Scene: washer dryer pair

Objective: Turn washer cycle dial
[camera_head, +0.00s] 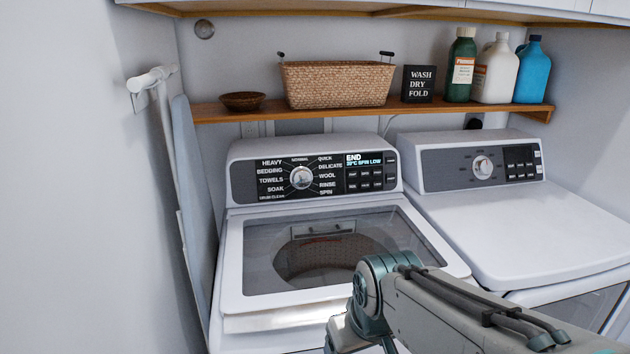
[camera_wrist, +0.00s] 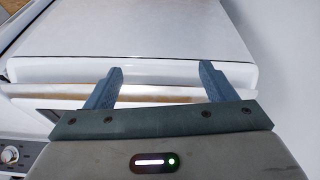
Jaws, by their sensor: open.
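The washer (camera_head: 240,250) stands at the left of the pair, with a glass-topped lid. Its round silver cycle dial (camera_head: 301,177) sits in the black control panel, ringed by cycle names such as HEAVY, NORMAL and QUICK. The lit display (camera_head: 366,161) reads END. My gripper (camera_wrist: 160,75) shows in the wrist view, with its two fingers apart and nothing between them. It faces a white appliance edge there and is not at the dial. In the head view my arm reaches in at the lower right, in front of the washer; the fingers are not seen there.
The dryer (camera_head: 540,225) stands to the right with its own knob (camera_head: 483,167). A wooden shelf (camera_head: 350,108) above holds a wicker basket (camera_head: 337,84), a bowl (camera_head: 242,101), a sign (camera_head: 418,84) and bottles (camera_head: 494,70). An ironing board (camera_head: 195,190) leans at the left wall.

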